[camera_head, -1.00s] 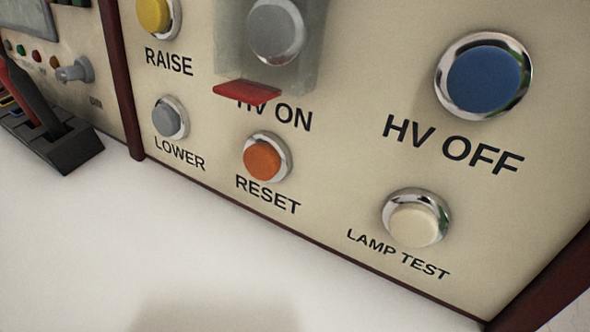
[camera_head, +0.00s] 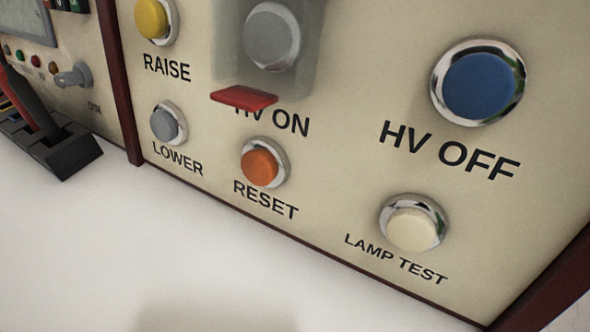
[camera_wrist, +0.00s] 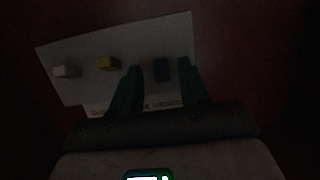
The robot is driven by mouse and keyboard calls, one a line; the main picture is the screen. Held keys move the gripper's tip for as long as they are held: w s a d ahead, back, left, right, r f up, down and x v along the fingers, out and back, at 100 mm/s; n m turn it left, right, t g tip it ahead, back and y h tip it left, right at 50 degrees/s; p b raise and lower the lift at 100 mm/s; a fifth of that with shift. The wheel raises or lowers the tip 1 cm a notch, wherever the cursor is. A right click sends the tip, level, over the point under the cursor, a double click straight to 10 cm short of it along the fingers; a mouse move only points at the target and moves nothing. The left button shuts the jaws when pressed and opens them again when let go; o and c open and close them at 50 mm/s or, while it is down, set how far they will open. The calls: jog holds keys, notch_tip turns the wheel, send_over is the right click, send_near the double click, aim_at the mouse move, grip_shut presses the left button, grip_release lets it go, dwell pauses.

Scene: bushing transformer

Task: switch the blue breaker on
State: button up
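The wrist view is dark. It shows a pale plate (camera_wrist: 80,62) with a row of three small blocks that look like breakers: a white one (camera_wrist: 66,71), a yellow one (camera_wrist: 108,63) and a dark blue one (camera_wrist: 161,70). My gripper (camera_wrist: 158,66) is open, one finger on each side of the blue breaker in the picture. I cannot tell whether the fingers touch it or how deep they reach. The breaker's on or off position is too dark to read. My gripper and the breakers cannot be made out in the head view.
The head view shows a cream panel with a large blue HV OFF button (camera_head: 480,87), an orange RESET button (camera_head: 260,167), a white LAMP TEST button (camera_head: 411,230) and a covered HV ON button (camera_head: 272,36). A black holder (camera_head: 62,148) stands at left. The white surface (camera_head: 120,250) below is clear.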

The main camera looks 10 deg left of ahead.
jog(key=p+v, duration=0.4)
jog(key=v, duration=0.6)
jog(key=shift+s, duration=0.4)
jog(key=shift+s+a, duration=0.1)
jog(key=shift+a, duration=0.05)
